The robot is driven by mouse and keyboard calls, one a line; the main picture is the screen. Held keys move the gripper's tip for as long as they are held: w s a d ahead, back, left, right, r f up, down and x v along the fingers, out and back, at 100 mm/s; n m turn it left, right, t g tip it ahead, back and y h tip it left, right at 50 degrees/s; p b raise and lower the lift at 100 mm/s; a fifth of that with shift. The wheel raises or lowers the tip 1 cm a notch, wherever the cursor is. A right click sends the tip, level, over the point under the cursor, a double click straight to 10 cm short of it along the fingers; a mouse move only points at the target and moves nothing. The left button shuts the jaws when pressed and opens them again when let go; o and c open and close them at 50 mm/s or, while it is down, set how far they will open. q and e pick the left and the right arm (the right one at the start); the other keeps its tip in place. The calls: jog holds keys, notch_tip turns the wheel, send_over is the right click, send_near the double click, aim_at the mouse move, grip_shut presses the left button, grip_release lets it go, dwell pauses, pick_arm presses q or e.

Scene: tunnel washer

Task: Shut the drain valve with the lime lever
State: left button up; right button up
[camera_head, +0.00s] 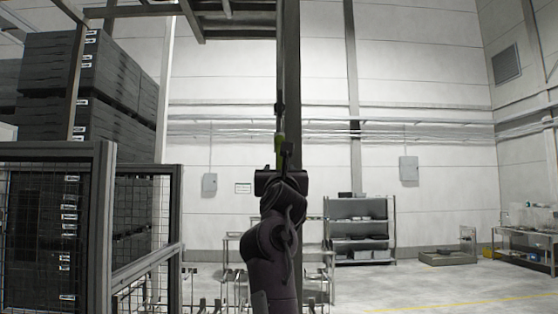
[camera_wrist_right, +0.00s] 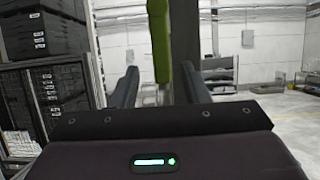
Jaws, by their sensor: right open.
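The lime lever (camera_head: 280,144) hangs upright in front of a dark post in the head view, just above my right gripper (camera_head: 284,158). It also shows in the right wrist view as a green lever (camera_wrist_right: 159,42), reaching down from the top edge. There my right gripper (camera_wrist_right: 157,82) is open, with one finger on each side of the lever's lower end as seen. I cannot tell whether the fingers touch it. A small dark fitting (camera_head: 280,108) above the lever may be part of the drain valve. My left gripper is not in view.
The dark post (camera_head: 292,60) rises behind the lever. A mesh guard fence (camera_head: 104,220) and stacked dark crates (camera_head: 75,90) stand at left. Grey shelving (camera_head: 361,238) stands against the back wall.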

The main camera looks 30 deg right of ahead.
aim_at(280, 167)
jog(key=shift+w+d+r+p, duration=0.3)
jog(key=shift+w+r+p, duration=0.2)
jog(key=shift+r, duration=0.25)
jog(key=shift+w+d+p, duration=0.35)
jog(key=shift+w+d, duration=0.1)
jog(key=shift+w, duration=0.15)
jog(key=shift+w+d+p, duration=0.35)
jog(key=shift+w+d, duration=0.05)
jog(key=shift+w, duration=0.2)
jog(key=shift+w+d+f, duration=0.15)
jog(key=shift+w+d, duration=0.35)
jog(key=shift+w, duration=0.25)
jog(key=shift+s+a, duration=0.3)
jog(key=shift+c, duration=1.2)
jog(key=c, duration=0.5)
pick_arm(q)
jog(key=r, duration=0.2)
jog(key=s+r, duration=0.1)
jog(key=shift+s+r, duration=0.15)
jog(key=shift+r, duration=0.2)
pick_arm(e)
grip_shut()
